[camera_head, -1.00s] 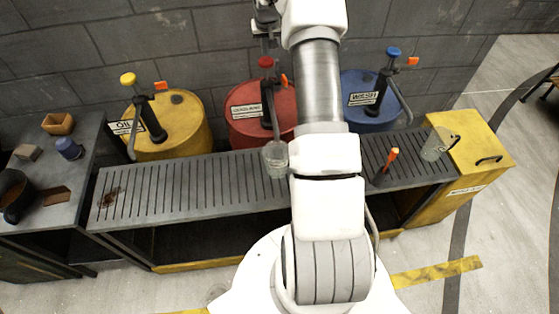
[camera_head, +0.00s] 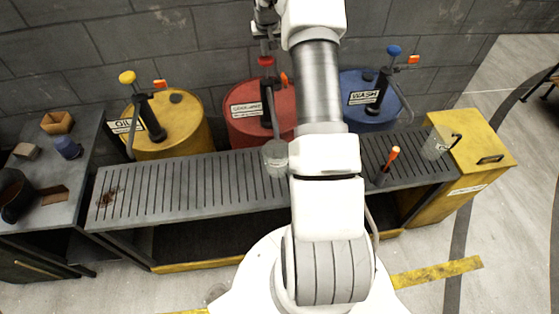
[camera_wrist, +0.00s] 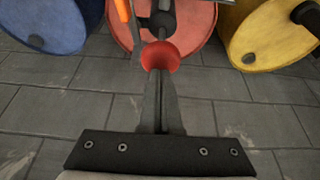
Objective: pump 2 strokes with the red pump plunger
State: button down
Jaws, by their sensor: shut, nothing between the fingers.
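The red pump plunger (camera_head: 266,61) is a red knob on a rod atop the red coolant drum (camera_head: 246,108). It also shows in the wrist view (camera_wrist: 160,57), just beyond the fingertips. My gripper (camera_head: 266,46) is directly above the knob; its fingers (camera_wrist: 160,76) are together and empty. Whether the tips touch the knob, I cannot tell. A small cup (camera_head: 275,156) stands on the slatted bench (camera_head: 190,185) under the pump's spout. It looks grey and cloudy inside.
A yellow oil drum (camera_head: 182,125) with a yellow plunger stands left, a blue wash drum (camera_head: 362,112) with a blue plunger right. Small orange tags stand near the pumps. A brick wall is close behind.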

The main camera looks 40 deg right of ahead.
aim_at(266, 62)
jog(key=shift+s+f+b, duration=0.1)
jog(key=shift+f+b, duration=1.8)
jog(key=shift+f, duration=0.95)
jog(key=shift+a+f, duration=0.1)
jog(key=shift+f, duration=0.2)
jog(key=shift+r, duration=0.1)
jog(key=shift+r+p, duration=1.45)
jog(key=shift+r, duration=2.15)
jog(key=shift+f, duration=0.15)
